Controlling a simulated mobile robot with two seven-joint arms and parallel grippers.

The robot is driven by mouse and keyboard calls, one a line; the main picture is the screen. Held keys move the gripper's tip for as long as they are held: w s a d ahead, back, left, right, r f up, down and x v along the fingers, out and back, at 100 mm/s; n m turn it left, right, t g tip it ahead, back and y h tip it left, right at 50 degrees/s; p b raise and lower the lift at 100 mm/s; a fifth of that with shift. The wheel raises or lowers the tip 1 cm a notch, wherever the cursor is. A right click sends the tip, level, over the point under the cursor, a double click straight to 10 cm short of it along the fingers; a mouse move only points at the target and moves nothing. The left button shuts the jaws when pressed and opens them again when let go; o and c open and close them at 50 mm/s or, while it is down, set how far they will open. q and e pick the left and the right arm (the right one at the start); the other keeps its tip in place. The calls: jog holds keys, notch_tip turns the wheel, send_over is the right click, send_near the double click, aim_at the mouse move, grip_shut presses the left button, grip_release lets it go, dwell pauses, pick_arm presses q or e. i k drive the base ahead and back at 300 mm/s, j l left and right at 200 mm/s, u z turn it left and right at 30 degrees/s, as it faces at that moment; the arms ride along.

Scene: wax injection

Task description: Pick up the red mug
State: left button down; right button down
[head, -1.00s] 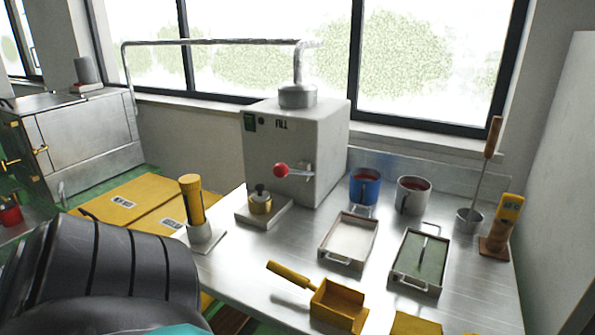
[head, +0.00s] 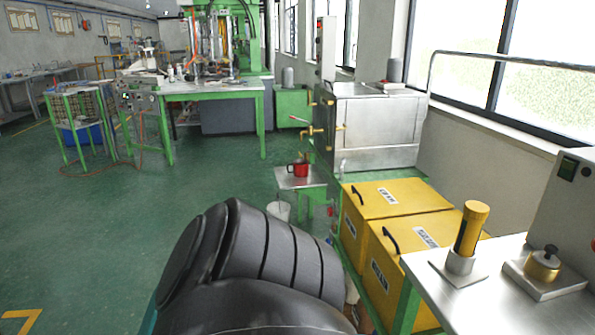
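A small red mug (head: 300,169) stands upright on a small grey stand (head: 301,181) with green legs, near the middle of the head view. It is below the brass taps of a steel tank, and a dark handle shows at its left side. A black ribbed part of my own arm fills the lower middle of the view, nearer than the mug and apart from it. Neither of my grippers shows in the view.
The steel tank (head: 375,130) stands behind the stand, with brass taps (head: 318,131) in front. Yellow bins (head: 405,198) and a steel table (head: 480,318) are on the right. A white bucket (head: 279,211) sits below the stand. Green floor (head: 130,230) at left is clear.

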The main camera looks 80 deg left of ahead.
aim_at(300, 166)
jog(key=u, duration=2.6)
jog(key=i+j+u, duration=0.3)
jog(key=i, duration=0.45)
jog(key=i+u, duration=0.35)
jog(key=i, duration=1.75)
jog(key=i+j+z, duration=0.1)
jog(key=i+z, duration=0.35)
jog(key=i+j+z, duration=0.3)
jog(key=i+z, duration=0.15)
jog(key=i+j+z, duration=0.25)
jog(key=z, duration=0.15)
jog(key=i+j+z, duration=0.55)
jog(key=j+z, duration=0.25)
jog(key=i+j+z, duration=0.15)
jog(key=j+z, duration=0.25)
